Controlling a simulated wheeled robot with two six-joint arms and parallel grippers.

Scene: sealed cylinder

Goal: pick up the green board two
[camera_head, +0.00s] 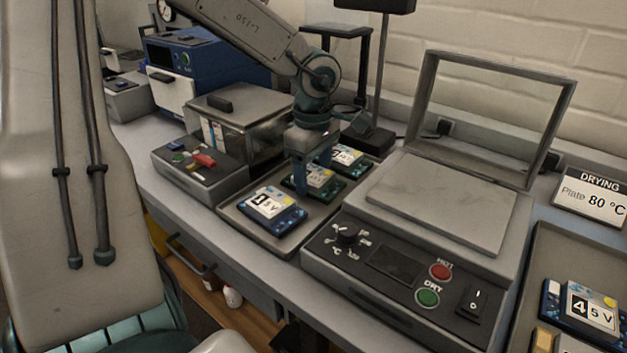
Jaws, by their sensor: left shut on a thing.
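Three boards with white labels stand in a row on a dark tray (243,237) on the bench. The middle one is a green board (318,181), and the back one is another dark green board (347,158), partly hidden by my gripper. My left gripper (312,179) points down from above, its fingers shut on the middle green board. I cannot tell if that board is clear of the tray. My right gripper is not in view.
A grey hot plate unit (440,205) with its framed lid raised stands right of the tray. A control box (195,165) and a glass-fronted case (240,125) stand to the left. At far right, another tray (560,260) holds a blue board (592,312). A sign (592,197) reads DRYING, Plate 80 °C.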

